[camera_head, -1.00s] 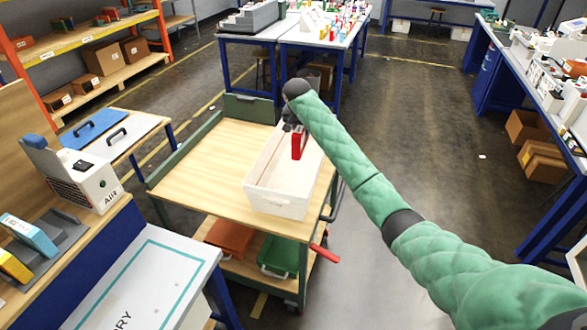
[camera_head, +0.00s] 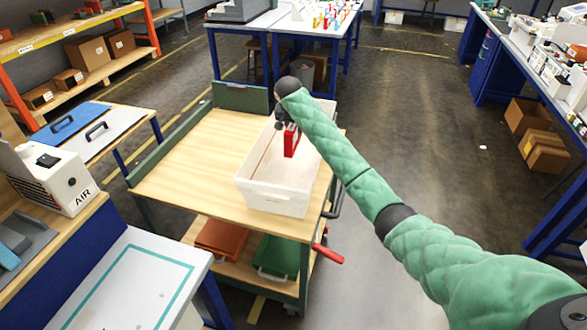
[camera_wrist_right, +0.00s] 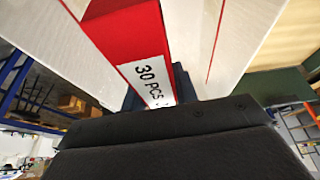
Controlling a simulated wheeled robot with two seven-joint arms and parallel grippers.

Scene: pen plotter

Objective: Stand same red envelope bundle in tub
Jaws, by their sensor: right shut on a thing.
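The red envelope bundle (camera_head: 291,141) is upright at the far part of the white tub (camera_head: 272,197), within its outline in the head view. My right gripper (camera_head: 283,122) is shut on it. In the right wrist view the red bundle (camera_wrist_right: 130,45) shows close up with a white label reading "30 PCS". The tub's pale walls (camera_wrist_right: 225,40) show on both sides of it there. I cannot tell whether the bundle's lower end touches the tub floor. My left gripper is not in view.
The tub stands on a wooden-topped cart (camera_head: 190,165) with free room left of the tub. An orange bin (camera_head: 221,240) and a green bin (camera_head: 278,256) sit on the cart's lower shelf. A label-marked bench (camera_head: 130,275) is at the front left.

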